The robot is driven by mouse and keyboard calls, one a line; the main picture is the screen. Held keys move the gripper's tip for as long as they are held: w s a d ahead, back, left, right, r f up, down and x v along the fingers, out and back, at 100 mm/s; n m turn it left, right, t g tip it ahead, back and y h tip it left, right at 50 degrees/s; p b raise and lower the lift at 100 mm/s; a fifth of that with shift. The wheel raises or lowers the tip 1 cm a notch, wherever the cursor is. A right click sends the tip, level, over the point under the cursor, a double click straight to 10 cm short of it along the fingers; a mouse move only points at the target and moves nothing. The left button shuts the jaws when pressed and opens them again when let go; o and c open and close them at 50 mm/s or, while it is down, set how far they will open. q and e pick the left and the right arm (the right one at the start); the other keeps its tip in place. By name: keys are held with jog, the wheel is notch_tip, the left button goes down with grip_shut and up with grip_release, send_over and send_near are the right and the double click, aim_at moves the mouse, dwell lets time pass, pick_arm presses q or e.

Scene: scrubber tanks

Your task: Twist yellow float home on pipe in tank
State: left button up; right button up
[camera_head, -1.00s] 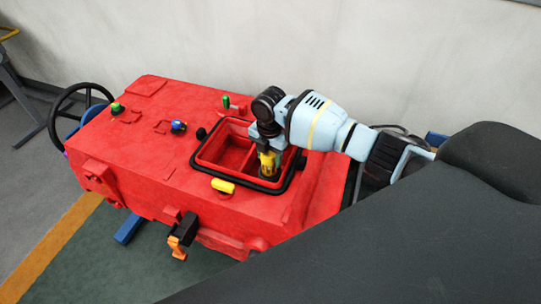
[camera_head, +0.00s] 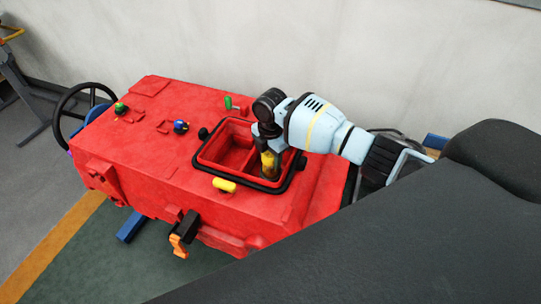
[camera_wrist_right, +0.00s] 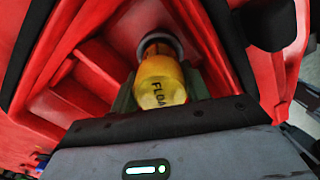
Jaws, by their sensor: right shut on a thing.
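The yellow float (camera_head: 268,165) is upright inside the open tank (camera_head: 211,153) of the red machine. In the right wrist view the float (camera_wrist_right: 160,82) shows part of its lettering, and its far end meets a grey round fitting (camera_wrist_right: 160,44), apparently at the pipe. The pipe itself is mostly hidden. My right gripper (camera_head: 267,150) reaches down into the tank opening and is shut on the float. In the right wrist view its fingers (camera_wrist_right: 160,92) lie on both sides of the float. My left gripper is not in view.
A black rim (camera_head: 240,186) surrounds the tank opening, and a red divider splits the inside. Green (camera_head: 120,107) and blue (camera_head: 181,127) knobs stand on the red top. A pale wall is behind.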

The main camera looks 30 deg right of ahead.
dwell(0.7)
jog(key=o, duration=1.4)
jog(key=shift+o, duration=0.8)
jog(key=shift+d+f, duration=0.1)
